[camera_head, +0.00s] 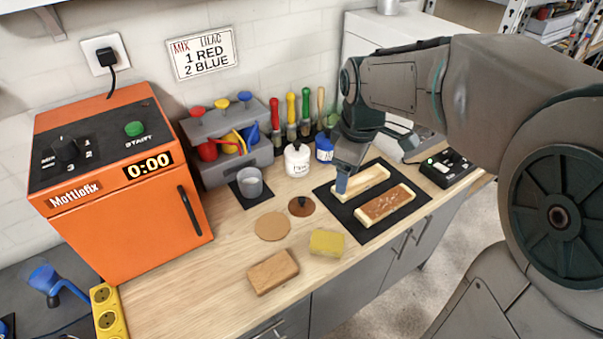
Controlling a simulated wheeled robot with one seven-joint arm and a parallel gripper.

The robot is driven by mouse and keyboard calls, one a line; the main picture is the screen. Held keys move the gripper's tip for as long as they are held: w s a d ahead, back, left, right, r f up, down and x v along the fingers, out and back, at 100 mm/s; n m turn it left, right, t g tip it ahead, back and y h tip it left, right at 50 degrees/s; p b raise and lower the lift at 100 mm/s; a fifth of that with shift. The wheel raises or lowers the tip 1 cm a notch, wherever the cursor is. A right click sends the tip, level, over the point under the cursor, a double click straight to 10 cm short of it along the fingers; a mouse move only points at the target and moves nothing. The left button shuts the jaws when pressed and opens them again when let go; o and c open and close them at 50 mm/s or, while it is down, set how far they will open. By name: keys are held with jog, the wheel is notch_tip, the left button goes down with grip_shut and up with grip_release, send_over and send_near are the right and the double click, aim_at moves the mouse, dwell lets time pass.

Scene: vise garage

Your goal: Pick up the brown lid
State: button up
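The brown lid (309,209) is a small round disc with a dark knob on top. It lies flat on the wooden worktop, left of the black mat (365,233). My gripper (341,187) points down above the mat's left part, to the right of the lid and apart from it. A bluish fingertip shows by the left end of a pale block (368,181). The gap between the fingers is not clear from this side, and I see nothing held.
A brown-topped block (385,208) lies on the mat. Near the lid are a tan round disc (272,227), a yellow sponge (327,243), a wooden block (273,272), a grey cup (250,182) and a white jar (297,160). An orange oven (130,210) stands left.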

jog(key=w+a+f+n+g, duration=0.1)
jog(key=w+a+f+n, duration=0.3)
jog(key=w+a+n, duration=0.3)
jog(key=n+p, duration=0.1)
jog(key=n, duration=0.4)
send_over(302, 200)
jog(key=w, duration=0.1)
jog(key=shift+g, duration=0.4)
jog(key=f, duration=1.3)
jog(key=shift+w, duration=0.2)
jog(key=f+p, duration=0.1)
jog(key=f, duration=0.1)
jog(key=s+f+p, duration=0.1)
jog(key=f, duration=0.1)
jog(key=shift+f, duration=0.85)
jog(key=shift+s, duration=0.1)
grip_shut()
